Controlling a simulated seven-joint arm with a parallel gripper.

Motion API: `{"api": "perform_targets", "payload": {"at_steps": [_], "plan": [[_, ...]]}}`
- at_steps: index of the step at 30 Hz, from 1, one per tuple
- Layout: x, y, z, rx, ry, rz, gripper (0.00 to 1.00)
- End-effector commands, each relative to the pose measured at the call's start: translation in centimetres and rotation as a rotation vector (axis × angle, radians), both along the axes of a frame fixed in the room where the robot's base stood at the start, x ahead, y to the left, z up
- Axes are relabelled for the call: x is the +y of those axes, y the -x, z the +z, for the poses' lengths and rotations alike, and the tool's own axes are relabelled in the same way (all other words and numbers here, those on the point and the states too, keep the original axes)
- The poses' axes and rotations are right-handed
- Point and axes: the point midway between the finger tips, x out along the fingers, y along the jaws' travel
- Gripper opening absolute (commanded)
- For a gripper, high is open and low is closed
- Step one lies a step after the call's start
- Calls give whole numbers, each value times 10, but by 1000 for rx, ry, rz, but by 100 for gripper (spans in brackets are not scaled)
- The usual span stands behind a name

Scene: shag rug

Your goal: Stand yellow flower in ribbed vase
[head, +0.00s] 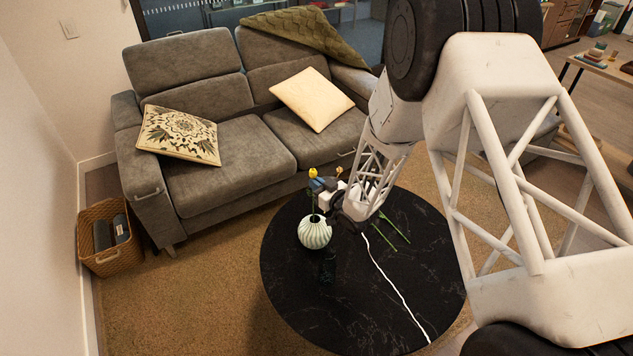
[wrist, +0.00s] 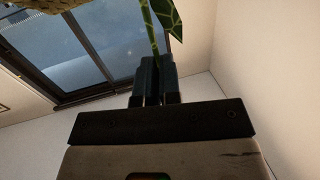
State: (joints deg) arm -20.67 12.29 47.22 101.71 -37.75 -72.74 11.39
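The ribbed vase (head: 314,233) is pale green and stands upright on the left part of a round black table. My gripper (head: 318,186) is above the vase's mouth, close to it. In the wrist view my gripper (wrist: 154,80) is shut on a green stem (wrist: 149,30) with a leaf (wrist: 168,16). A yellow flower head (head: 312,173) shows just above the fingertips, with a thin stem running down toward the vase mouth. I cannot tell whether the stem's end is inside the vase.
Green stems (head: 390,228) lie on the black marble table (head: 300,290) right of my gripper. A grey sofa (head: 230,150) with cushions stands behind the table. A wicker basket (head: 108,262) is at the left on the rug. The table's front is clear.

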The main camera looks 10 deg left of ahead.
Motion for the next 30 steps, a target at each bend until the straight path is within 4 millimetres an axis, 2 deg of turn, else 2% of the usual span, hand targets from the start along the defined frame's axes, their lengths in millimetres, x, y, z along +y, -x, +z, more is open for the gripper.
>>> {"api": "perform_targets", "payload": {"at_steps": [30], "plan": [[0, 0, -43, 0, 0, 0, 0]]}}
